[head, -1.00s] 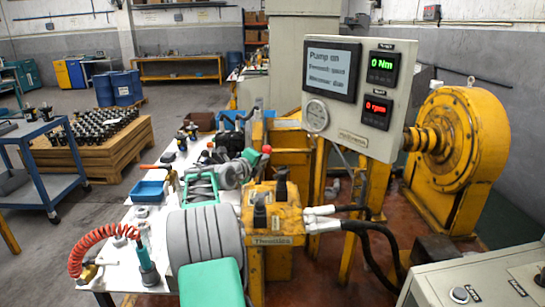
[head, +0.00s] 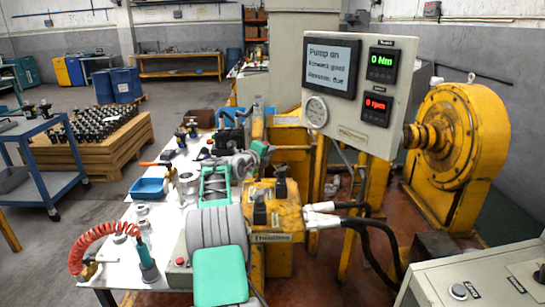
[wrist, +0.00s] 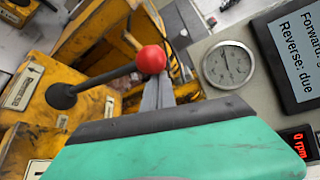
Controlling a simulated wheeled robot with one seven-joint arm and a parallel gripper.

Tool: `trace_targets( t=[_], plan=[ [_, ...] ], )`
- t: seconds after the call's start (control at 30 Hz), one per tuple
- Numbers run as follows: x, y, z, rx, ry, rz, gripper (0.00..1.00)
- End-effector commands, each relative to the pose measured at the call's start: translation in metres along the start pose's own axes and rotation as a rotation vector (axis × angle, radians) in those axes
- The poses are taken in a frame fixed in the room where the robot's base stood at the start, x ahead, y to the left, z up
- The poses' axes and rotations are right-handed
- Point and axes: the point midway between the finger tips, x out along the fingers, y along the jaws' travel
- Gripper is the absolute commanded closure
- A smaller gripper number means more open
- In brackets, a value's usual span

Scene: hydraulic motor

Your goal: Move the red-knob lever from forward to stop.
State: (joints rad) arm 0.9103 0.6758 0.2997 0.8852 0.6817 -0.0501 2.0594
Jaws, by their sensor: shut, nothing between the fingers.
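The red knob (wrist: 151,60) shows in the wrist view on a dark lever shaft (wrist: 105,78). The shaft slants from a black boot on a yellow housing (wrist: 45,125). My gripper (wrist: 158,92) is shut and empty, its grey fingers together just below the knob in the picture. I cannot tell whether they touch it. In the head view the knob is hidden behind my arm. The panel display (head: 331,65) reads pump on, forward good, reverse due. Its readouts show 0 Nm (head: 382,64) and 0 rpm (head: 376,105).
A yellow block with black throttle levers (head: 270,215) and hoses stands close to my arm. A round gauge (wrist: 229,65) is right of the knob. A white bench (head: 130,255) carries a blue tray (head: 149,189) and a red coiled hose (head: 95,240). A large yellow wheel housing (head: 460,150) stands right.

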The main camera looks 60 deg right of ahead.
Motion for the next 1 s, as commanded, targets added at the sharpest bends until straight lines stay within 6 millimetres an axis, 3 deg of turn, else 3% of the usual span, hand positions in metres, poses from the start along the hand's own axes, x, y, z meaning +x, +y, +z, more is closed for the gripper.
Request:
trace_targets(
  t=[0.03, 0.23, 0.73, 1.0],
  plan=[
    [-0.002, 0.012, 0.005, -0.022, -0.007, -0.015, 1.0],
    [-0.012, 0.01, 0.021, -0.118, -0.005, -0.071, 1.0],
    [-0.018, 0.008, 0.022, -0.132, -0.002, -0.079, 1.0],
    [-0.056, 0.017, 0.017, -0.129, 0.0, -0.082, 1.0]
  ],
)
